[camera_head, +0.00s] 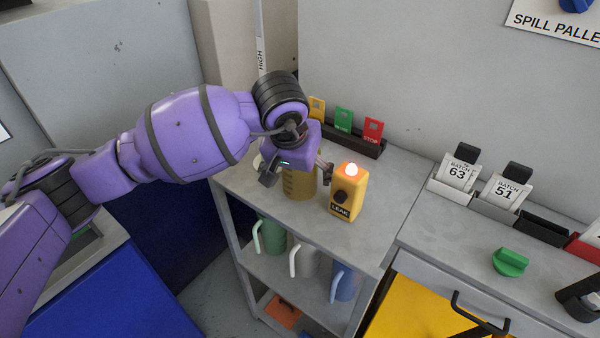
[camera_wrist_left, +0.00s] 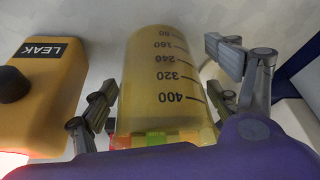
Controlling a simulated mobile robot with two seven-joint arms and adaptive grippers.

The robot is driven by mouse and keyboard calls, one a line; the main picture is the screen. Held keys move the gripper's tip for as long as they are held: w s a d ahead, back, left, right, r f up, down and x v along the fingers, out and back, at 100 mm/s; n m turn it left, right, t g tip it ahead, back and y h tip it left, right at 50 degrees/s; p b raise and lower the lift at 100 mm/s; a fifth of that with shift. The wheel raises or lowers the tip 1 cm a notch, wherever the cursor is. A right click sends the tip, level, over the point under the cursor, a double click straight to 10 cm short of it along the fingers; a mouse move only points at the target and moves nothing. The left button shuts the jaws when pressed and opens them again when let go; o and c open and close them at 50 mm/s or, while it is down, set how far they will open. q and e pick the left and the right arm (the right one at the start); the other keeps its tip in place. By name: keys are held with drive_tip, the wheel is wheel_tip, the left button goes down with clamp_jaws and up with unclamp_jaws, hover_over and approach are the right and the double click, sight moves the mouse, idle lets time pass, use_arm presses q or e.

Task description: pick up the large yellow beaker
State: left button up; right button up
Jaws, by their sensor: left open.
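The large yellow beaker (camera_head: 300,186) stands upright on the grey top of the shelf unit, its upper part hidden by my left gripper in the head view. In the left wrist view the beaker (camera_wrist_left: 165,75) is translucent yellow with dark graduation marks such as 240, 320 and 400. My left gripper (camera_head: 297,176) is open, with one finger on each side of the beaker. In the wrist view both fingers stand apart from it, though contact is hard to judge. My right gripper is not in view.
A yellow LEAK box (camera_head: 345,195) with a lit red lamp stands close to the right of the beaker. A dark rack (camera_head: 365,148) with coloured cards is behind. Green (camera_head: 272,236), white (camera_head: 304,260) and blue (camera_head: 343,282) jugs stand on the shelf below.

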use_arm(q)
drive_tip(key=c, duration=1.3)
